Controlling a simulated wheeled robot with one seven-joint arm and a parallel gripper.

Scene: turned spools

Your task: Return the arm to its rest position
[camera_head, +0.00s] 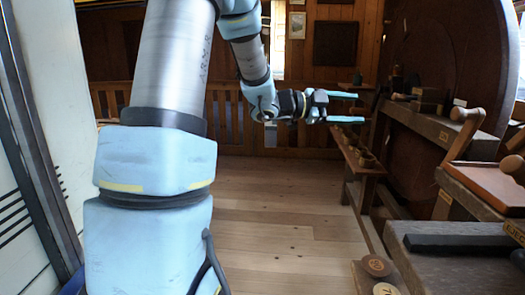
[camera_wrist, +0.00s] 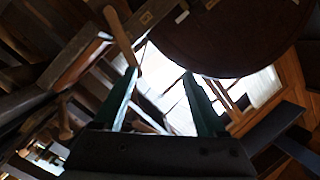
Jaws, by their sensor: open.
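My gripper (camera_head: 343,107) is at the end of my raised light blue and grey arm in the head view, above the floor and pointing right. Its two light blue fingers are spread apart with nothing visible between them. In the wrist view my gripper (camera_wrist: 164,106) shows two dark green fingers, apart, with a bright background between them. The fingertips look close to the left of the wooden workbench in the head view; whether they touch anything there I cannot tell.
A large dark round wheel (camera_head: 447,60) stands at the right. A low wooden bench (camera_head: 362,165) holds small turned pieces. A wooden handle (camera_head: 465,130) and a reddish-brown tray (camera_head: 488,186) are at the right front. The plank floor (camera_head: 285,215) in the middle is clear.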

